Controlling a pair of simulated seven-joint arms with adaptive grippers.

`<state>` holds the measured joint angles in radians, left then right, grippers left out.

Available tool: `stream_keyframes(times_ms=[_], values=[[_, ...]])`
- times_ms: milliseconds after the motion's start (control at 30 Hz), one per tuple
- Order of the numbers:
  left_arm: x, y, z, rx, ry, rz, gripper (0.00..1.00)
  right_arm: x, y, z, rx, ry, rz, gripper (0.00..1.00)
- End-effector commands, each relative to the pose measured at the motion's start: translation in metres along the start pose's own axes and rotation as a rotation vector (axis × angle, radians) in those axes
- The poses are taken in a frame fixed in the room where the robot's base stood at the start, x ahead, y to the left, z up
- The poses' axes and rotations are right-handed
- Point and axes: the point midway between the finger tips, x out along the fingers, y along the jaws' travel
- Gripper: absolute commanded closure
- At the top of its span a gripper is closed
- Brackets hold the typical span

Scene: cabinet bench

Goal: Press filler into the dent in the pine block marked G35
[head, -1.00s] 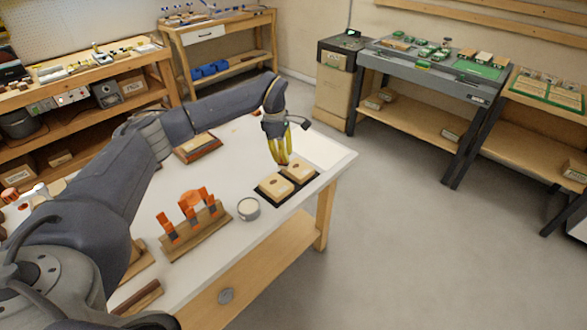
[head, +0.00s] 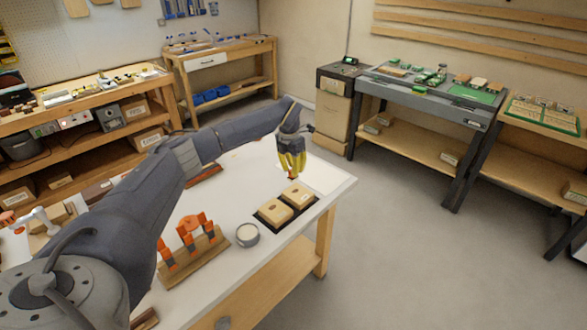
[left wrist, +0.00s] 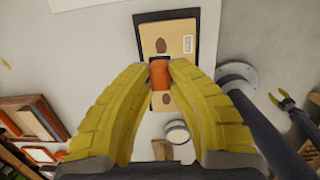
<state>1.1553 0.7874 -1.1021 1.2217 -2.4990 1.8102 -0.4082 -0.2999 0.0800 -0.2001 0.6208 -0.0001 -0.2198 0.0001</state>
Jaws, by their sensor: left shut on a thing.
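Two pine blocks sit side by side in a black tray (head: 262,217): the near block (head: 276,212) and the far block (head: 297,194). Each has a dark oval spot on top; both blocks (left wrist: 177,44) also show in the left wrist view. No G35 marking is legible. My left gripper (head: 291,174) is above the far part of the tray, its yellow fingers shut on a small orange tool (left wrist: 159,73). The tool appears clear of the blocks and partly covers one in the wrist view. My right gripper (left wrist: 284,101) shows small at that view's right, fingers apart and empty.
A round tin (head: 247,235) with pale contents stands left of the tray. The white bench's right edge (head: 335,208) is close to the tray. A pale sheet (head: 330,178) lies behind.

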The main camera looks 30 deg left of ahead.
Motion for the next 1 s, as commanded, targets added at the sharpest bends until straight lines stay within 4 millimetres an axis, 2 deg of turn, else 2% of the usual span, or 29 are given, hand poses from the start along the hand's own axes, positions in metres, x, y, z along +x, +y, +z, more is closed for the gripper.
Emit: stream_keyframes(times_ms=[500,700,1000], values=[[0.040,-0.001,-0.005,0.000,0.001,-0.001,1.00,0.000,0.000,0.000,0.000,0.000,0.000,0.56],[0.049,-0.001,-0.006,0.000,0.001,0.000,1.00,0.000,0.000,0.000,0.000,0.000,0.000,0.56],[0.052,-0.001,-0.007,0.000,0.000,0.000,1.00,0.000,0.000,0.000,0.000,-0.001,0.000,0.56]])
